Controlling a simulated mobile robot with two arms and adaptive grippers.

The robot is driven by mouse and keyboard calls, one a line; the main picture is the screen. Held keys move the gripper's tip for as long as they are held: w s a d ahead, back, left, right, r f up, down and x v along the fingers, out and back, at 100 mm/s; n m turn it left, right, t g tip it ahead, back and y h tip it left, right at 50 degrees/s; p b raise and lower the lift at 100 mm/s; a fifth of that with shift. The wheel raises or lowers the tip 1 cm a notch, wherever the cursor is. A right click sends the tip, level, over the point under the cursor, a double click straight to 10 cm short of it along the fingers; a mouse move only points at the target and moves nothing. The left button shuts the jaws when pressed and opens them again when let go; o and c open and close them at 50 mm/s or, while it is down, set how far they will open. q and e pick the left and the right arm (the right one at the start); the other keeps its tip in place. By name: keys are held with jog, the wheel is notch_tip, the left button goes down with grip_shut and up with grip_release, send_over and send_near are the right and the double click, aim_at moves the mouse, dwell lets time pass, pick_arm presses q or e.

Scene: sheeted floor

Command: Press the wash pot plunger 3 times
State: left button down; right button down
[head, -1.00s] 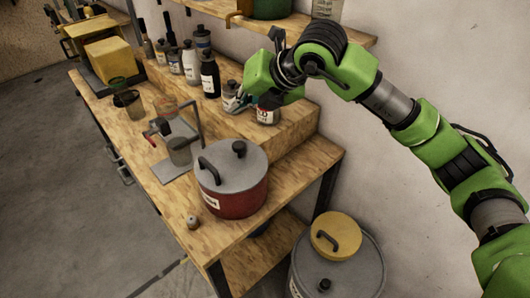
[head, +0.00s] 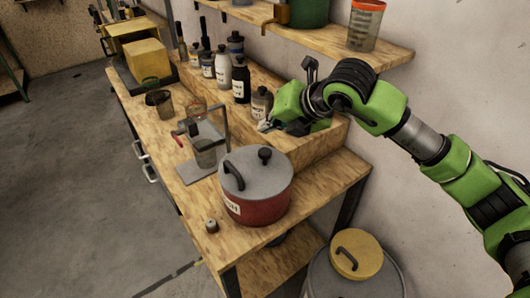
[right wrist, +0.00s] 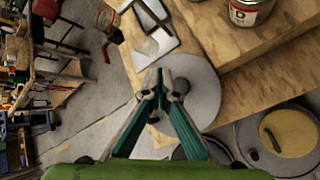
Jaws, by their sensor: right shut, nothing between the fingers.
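The wash pot (head: 258,203) is red with a grey lid and a partly readable white label. It stands on the wooden bench. Its black plunger knob (head: 265,153) stands up from the lid beside a curved black handle. My right gripper (head: 263,126) is shut and empty, above and behind the pot in the head view, apart from it. In the right wrist view, the shut fingertips (right wrist: 164,86) overlap the grey lid (right wrist: 202,80), and the knob (right wrist: 180,86) shows beside them. My left gripper is in neither view.
Several bottles (head: 222,72) line the raised step behind the pot. A metal stand with a clear cup (head: 205,154) is left of it. A small grey knob-like piece (head: 211,225) lies near the front edge. A yellow-lidded drum (head: 357,255) stands on the right.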

aim_at(266, 152)
notch_tip(266, 152, down, 3)
jog(key=shift+f+b, duration=0.15)
jog(key=shift+b, duration=0.8)
jog(key=shift+f+b, duration=0.55)
jog(key=shift+b, duration=0.05)
jog(key=shift+r, duration=0.1)
jog(key=shift+f+b, duration=0.45)
jog(key=shift+b, duration=0.25)
jog(key=shift+s+f+b, duration=0.1)
jog(key=shift+f+b, duration=1.15)
jog(key=shift+f, duration=0.1)
dwell(0.8)
jog(key=shift+r, duration=0.1)
jog(key=shift+r+p, duration=0.35)
jog(key=shift+r, duration=1.25)
